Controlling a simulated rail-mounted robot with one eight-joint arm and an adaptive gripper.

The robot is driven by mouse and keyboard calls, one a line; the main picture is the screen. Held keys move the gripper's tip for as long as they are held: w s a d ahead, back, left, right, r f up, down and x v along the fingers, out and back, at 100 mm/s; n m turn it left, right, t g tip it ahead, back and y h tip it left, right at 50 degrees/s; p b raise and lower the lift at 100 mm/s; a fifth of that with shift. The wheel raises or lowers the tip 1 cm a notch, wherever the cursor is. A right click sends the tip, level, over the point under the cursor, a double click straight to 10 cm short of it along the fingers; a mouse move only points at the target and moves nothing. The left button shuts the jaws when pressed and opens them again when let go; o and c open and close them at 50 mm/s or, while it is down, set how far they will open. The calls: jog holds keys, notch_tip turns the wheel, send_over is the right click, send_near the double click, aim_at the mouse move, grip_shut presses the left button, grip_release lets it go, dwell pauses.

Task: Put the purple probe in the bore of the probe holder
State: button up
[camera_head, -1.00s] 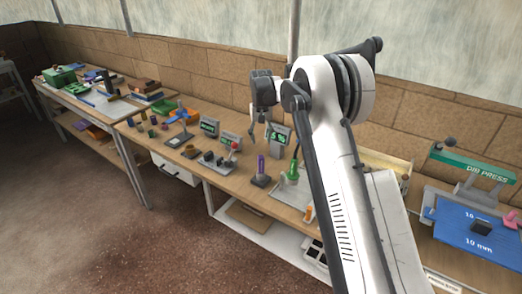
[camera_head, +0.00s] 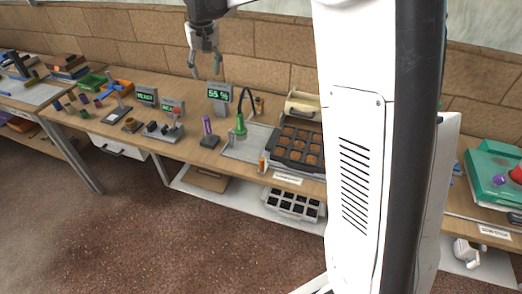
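A purple upright cylinder (camera_head: 207,125), which looks like the purple probe, stands on or in a small dark block (camera_head: 210,142) on the bench. The block may be the probe holder; its bore cannot be made out. A green probe-like piece (camera_head: 240,126) with a black cable stands just right of it on a pale tray. My gripper (camera_head: 206,72) hangs above and behind the purple cylinder, near the wall, pointing down. Its two fingers are apart with nothing visible between them.
A display reading 55 % (camera_head: 218,94) stands behind the purple cylinder. A dark tray of brown plugs (camera_head: 276,146) is to the right, and several small devices (camera_head: 164,130) are to the left. Bare bench lies in front of the purple cylinder. My arm hides the bench farther right.

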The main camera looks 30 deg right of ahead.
jog(key=s+r+t, duration=0.1)
jog(key=s+r, duration=0.2)
jog(key=s, duration=0.6)
jog(key=s+r+t, duration=0.1)
jog(key=s+r, duration=0.1)
jog(key=s, duration=0.7)
jog(key=s+f+t, duration=0.1)
jog(key=s+f, duration=0.2)
jog(key=s, duration=0.6)
jog(key=s+f+t, duration=0.2)
jog(key=s+f, duration=0.2)
jog(key=s, duration=0.6)
jog(key=shift+f, duration=0.15)
notch_tip(320, 180, down, 9)
jog(key=b, duration=0.9)
jog(key=shift+f+b, duration=0.2)
jog(key=shift+b, duration=0.15)
